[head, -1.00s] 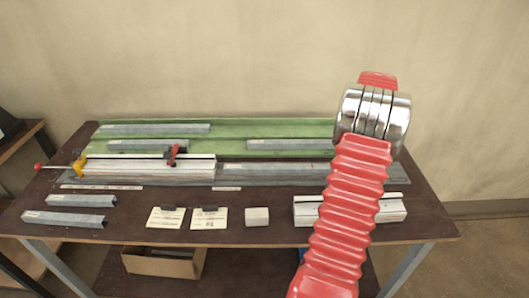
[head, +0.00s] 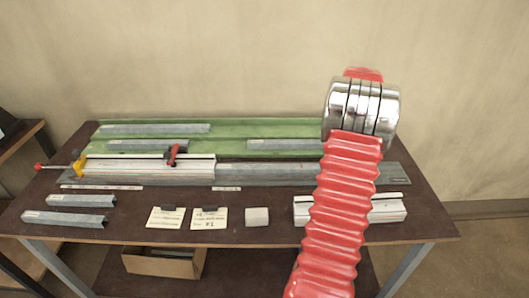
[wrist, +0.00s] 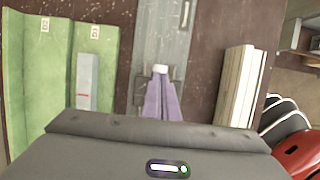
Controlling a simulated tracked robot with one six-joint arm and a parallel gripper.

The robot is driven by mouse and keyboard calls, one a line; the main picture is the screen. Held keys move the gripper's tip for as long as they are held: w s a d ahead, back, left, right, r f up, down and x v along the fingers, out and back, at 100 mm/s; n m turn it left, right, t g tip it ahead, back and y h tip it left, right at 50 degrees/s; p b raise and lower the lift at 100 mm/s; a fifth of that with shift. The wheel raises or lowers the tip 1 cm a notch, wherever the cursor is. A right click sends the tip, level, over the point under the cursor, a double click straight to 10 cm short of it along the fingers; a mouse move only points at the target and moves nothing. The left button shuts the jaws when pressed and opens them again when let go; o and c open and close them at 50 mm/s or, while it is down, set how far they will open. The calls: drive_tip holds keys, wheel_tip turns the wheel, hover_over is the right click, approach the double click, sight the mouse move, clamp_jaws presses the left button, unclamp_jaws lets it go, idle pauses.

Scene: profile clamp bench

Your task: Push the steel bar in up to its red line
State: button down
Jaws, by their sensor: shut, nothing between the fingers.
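The steel bar (head: 265,173) lies on the grey plate in the head view. Its left end meets the right end of the pale clamp profile (head: 150,170), and its right part is hidden behind my arm. I cannot make out its red line there. My gripper (wrist: 160,70) shows in the wrist view as purple fingers with a pale tip, shut and empty, over the grey plate (wrist: 165,35). The fingers hide what is under them, so I cannot tell whether they touch the bar's end. A red clamp handle (head: 173,154) stands on the profile.
Other bars lie on the green board (head: 230,125); one with a red mark (wrist: 82,95) shows in the wrist view. At the front are two bars, two cards (head: 166,217), a small block (head: 257,216) and a pale profile block (head: 385,208).

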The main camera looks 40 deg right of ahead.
drive_tip(key=shift+w+a, duration=11.1)
drive_tip(key=shift+w, duration=0.05)
drive_tip(key=shift+s+d, duration=0.1)
drive_tip(key=shift+s+d, duration=0.45)
